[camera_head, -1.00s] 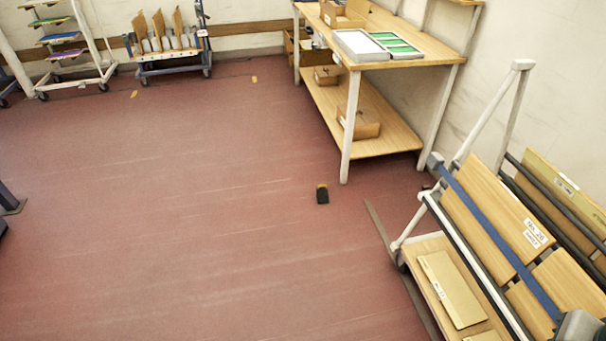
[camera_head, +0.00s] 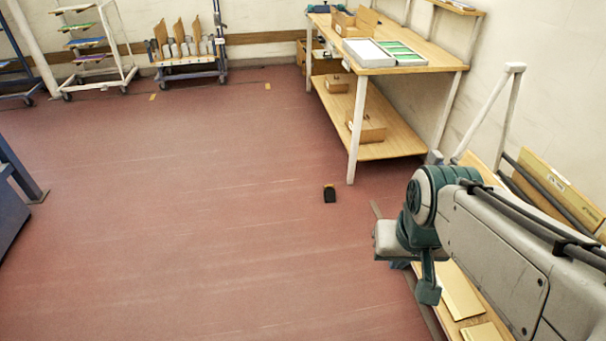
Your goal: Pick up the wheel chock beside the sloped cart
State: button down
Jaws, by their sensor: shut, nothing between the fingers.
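The wheel chock (camera_head: 329,195) is a small black block with a yellow top. It lies alone on the red floor, left of the sloped cart and just in front of the wooden table's front leg. The sloped cart (camera_head: 460,303) stands at the right with tan boards on it, largely hidden behind my arm. My arm reaches in from the right edge. My gripper (camera_head: 428,290) appears at its end, pointing down, small and partly hidden; it looks shut and empty. It is right of the chock and nearer the camera, clearly apart from it.
A two-level wooden table (camera_head: 400,137) with boxes and trays stands behind the chock. A blue cart with upright boards (camera_head: 188,62) and a white rack (camera_head: 105,50) stand along the back wall. A blue structure (camera_head: 15,200) is at the left edge. The middle floor is clear.

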aim_at(328, 192)
jog(key=u, duration=0.35)
jog(key=i, duration=2.35)
jog(key=z, duration=0.7)
jog(key=i, duration=1.15)
jog(key=z, duration=0.4)
